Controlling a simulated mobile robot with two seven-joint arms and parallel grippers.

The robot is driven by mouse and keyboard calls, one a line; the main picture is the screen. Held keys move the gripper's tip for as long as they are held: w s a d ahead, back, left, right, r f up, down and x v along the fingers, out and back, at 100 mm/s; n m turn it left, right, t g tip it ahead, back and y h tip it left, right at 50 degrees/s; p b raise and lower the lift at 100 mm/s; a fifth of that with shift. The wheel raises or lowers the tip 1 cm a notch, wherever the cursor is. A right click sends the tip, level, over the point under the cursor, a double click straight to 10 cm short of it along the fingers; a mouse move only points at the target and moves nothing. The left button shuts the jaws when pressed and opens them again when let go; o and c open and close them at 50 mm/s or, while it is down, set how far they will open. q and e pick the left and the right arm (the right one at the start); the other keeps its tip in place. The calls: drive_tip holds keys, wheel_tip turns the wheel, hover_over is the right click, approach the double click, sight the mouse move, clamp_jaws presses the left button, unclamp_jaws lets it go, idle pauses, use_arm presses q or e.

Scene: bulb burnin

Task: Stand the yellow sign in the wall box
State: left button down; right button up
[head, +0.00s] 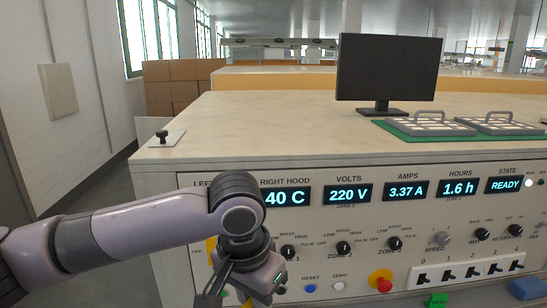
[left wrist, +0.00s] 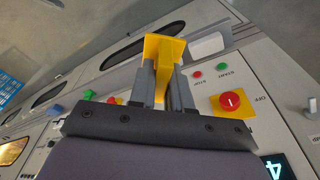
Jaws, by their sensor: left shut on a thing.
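The yellow sign (left wrist: 163,48) is between the two grey fingers of my left gripper (left wrist: 161,78) in the left wrist view. The gripper is shut on it, and a wide yellow face shows beyond the fingertips. In the head view my left arm reaches in front of the console's left part. Its wrist is bent down, and I cannot make out the sign there. A flat pale box (head: 58,90) hangs on the left wall in the head view, well away from the gripper; I cannot tell whether it is open. My right gripper is not in view.
The console (head: 330,240) fills the front, with displays, knobs and a red button (head: 380,281). A red knob on a yellow plate (left wrist: 231,101) is close beside the gripper. A monitor (head: 388,68) and trays stand on top. Cardboard boxes (head: 180,88) are stacked behind left.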

use_arm(q)
drive_tip(key=s+a+f+n, duration=0.1)
drive_tip(key=a+f+n, duration=0.2)
drive_tip(key=a, duration=0.6)
drive_tip(key=s+a+f+n+y, duration=0.1)
drive_tip(key=a+f+n, duration=0.2)
drive_tip(key=a, duration=0.6)
drive_tip(key=shift+a+f+n, duration=0.25)
drive_tip(key=shift+a+n, duration=0.1)
drive_tip(key=shift+n, duration=0.05)
drive_tip(key=shift+d, duration=0.1)
drive_tip(key=shift+r, duration=0.1)
